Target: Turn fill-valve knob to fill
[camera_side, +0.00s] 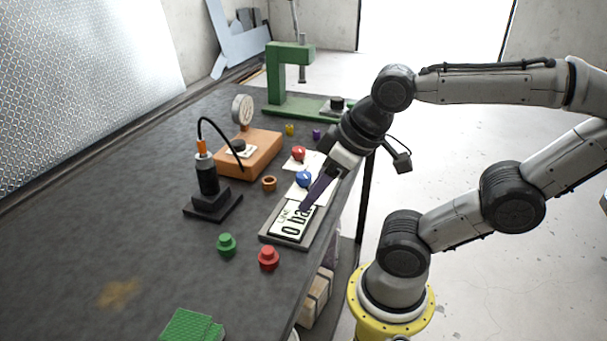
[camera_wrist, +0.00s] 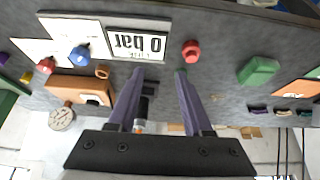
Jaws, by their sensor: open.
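The pictures do not make clear which control is the fill-valve knob. A blue knob (camera_side: 304,179) and a red knob (camera_side: 298,153) sit on white plates along the bench's right side. Both also show at the left of the wrist view, the blue one (camera_wrist: 80,55) nearer the display. A black knob (camera_side: 239,146) sits on a white label on the orange box (camera_side: 262,150). A display (camera_wrist: 139,43) reads "0 bar". My gripper (camera_wrist: 160,73) is open and empty. In the side view its fingers overlap the display and pass close to the blue knob.
A red button-like piece (camera_side: 268,257) and a green one (camera_side: 226,244) stand in front of the display. A black cylinder stand (camera_side: 208,185) with a cable is left of it. A green press (camera_side: 280,85) stands at the back. The bench's front left is mostly clear.

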